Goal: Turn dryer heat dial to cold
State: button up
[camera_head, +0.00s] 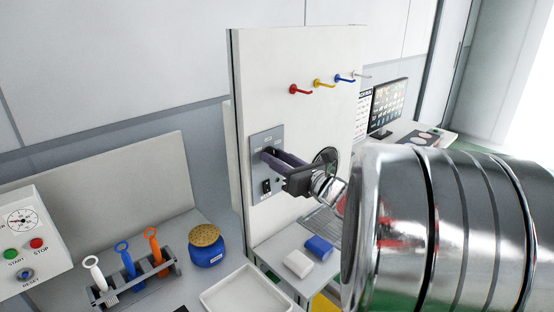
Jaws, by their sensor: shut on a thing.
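A grey control panel (257,140) is fixed to the left part of the upright white board. It has small printed marks near its top and a black switch (267,186) low down. My gripper (269,156) reaches the panel from the right, its purple-grey fingers shut at the panel face above the switch. The heat dial lies between the fingertips and is almost wholly hidden by them, so its pointer and setting cannot be read. My large shiny arm fills the right side and hides much of the board's lower right.
Red, yellow, blue and white hooks (324,83) stick out from the board above. Below stand a white block (298,263), a blue block (319,247), a white tray (246,292), a blue jar (206,250) and a tool rack (140,280). A control box (33,240) is at left.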

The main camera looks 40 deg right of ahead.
jog(key=n, duration=1)
jog(key=shift+d+f+n+y, duration=0.1)
jog(key=shift+n+y, duration=0.2)
jog(key=shift+y, duration=0.1)
jog(key=o, duration=1)
jog(key=shift+o, duration=0.2)
jog(key=s+d+f, duration=0.1)
jog(key=s, duration=1.2)
jog(key=shift+s+d, duration=0.2)
jog(key=shift+s, duration=0.15)
